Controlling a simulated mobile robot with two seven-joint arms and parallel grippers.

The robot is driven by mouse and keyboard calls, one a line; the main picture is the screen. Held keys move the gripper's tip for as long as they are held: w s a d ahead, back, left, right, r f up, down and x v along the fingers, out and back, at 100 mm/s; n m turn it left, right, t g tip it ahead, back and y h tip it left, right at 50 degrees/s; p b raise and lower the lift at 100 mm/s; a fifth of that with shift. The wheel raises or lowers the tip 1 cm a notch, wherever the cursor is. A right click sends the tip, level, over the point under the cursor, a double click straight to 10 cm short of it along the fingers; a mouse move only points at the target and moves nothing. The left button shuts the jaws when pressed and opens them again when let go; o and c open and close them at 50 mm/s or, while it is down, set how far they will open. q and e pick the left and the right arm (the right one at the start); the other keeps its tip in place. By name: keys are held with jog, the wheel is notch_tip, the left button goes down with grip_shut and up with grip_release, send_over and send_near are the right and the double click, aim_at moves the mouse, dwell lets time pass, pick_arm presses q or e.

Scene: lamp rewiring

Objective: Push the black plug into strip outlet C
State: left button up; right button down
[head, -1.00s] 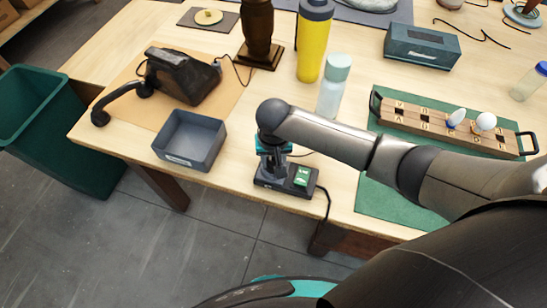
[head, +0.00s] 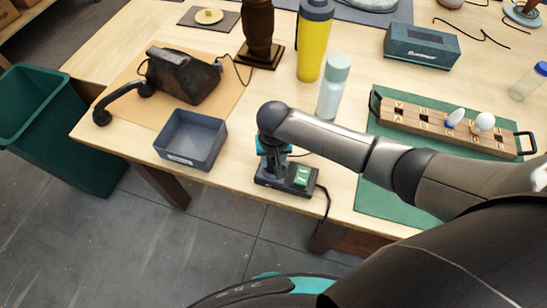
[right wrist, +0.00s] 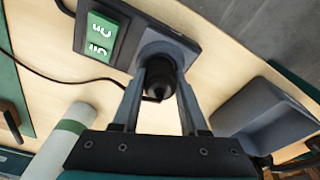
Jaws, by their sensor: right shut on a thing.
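The outlet strip (head: 271,183) is a dark bar near the table's front edge, with a lit green switch (head: 302,175). In the right wrist view the strip (right wrist: 127,43) and its switch (right wrist: 101,37) show close up. My right gripper (right wrist: 161,72) is shut on the black plug (right wrist: 160,82), its fingers on either side of it. The plug stands at a round grey outlet on the strip; I cannot tell how deep it sits, and no outlet letter is readable. In the head view the gripper (head: 273,163) points down over the strip's left part. My left gripper is out of view.
A grey open bin (head: 190,140) stands left of the strip. A pale bottle (head: 333,88) and a yellow flask (head: 313,42) stand behind it. A wooden bulb tray (head: 445,128) lies on a green mat to the right. A black cable hangs over the front edge.

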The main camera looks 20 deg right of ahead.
jog(key=shift+f, duration=0.25)
jog(key=shift+c, duration=2)
grip_release()
jog(key=shift+o, duration=0.2)
jog(key=shift+s, duration=0.1)
jog(key=shift+a, duration=0.25)
jog(key=r+p, duration=0.5)
jog(key=p, duration=0.1)
jog(key=shift+d+r, duration=0.1)
jog(key=shift+d, duration=0.1)
notch_tip(320, 180, up, 2)
jog(key=shift+p, duration=0.95)
